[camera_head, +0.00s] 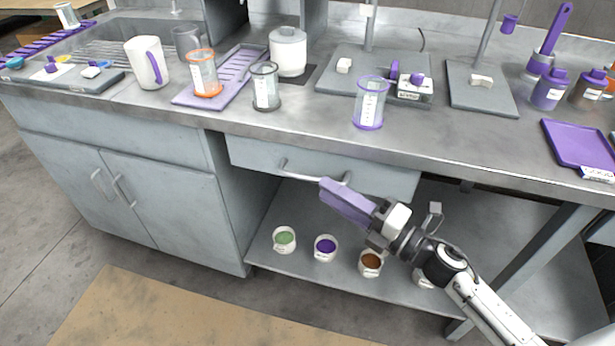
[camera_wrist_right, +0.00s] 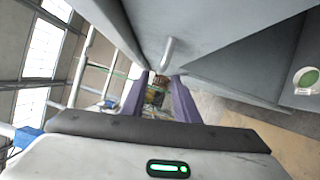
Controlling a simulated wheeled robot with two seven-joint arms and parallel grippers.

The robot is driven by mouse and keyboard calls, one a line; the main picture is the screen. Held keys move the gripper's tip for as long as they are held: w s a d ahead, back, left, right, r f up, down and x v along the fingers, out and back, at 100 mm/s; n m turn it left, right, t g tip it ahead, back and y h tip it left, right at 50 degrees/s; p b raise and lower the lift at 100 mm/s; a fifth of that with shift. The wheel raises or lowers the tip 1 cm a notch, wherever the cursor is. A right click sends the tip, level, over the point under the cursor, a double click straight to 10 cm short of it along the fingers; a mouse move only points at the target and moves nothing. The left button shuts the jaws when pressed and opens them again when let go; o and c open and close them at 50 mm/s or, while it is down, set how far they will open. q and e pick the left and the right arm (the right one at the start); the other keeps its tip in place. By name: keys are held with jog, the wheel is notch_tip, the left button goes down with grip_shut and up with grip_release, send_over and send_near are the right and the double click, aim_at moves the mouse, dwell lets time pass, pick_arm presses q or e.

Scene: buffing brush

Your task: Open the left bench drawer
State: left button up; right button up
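The bench drawer (camera_head: 255,155) has a grey front under the worktop, left of the open leg space, and looks shut. Its bar handle (camera_head: 300,171) runs across the front; the handle also shows in the right wrist view (camera_wrist_right: 168,50). My right gripper (camera_head: 328,190) comes from the lower right, its purple fingers at the handle's right part and partly covering it. In the right wrist view the fingers (camera_wrist_right: 160,76) stand apart, with the handle's end at the gap between their tips. Whether they touch it, I cannot tell. My left gripper is not in view.
A lower shelf (camera_head: 310,272) holds several small tubs, including green (camera_head: 284,239) and purple (camera_head: 325,247) ones, below my right gripper. A two-door cabinet (camera_head: 165,195) stands left. The worktop (camera_head: 300,122) above carries beakers, a jug, trays and stands. Floor is free in front.

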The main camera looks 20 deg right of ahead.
aim_at(307, 176)
jog(key=x, duration=0.7)
grip_shut()
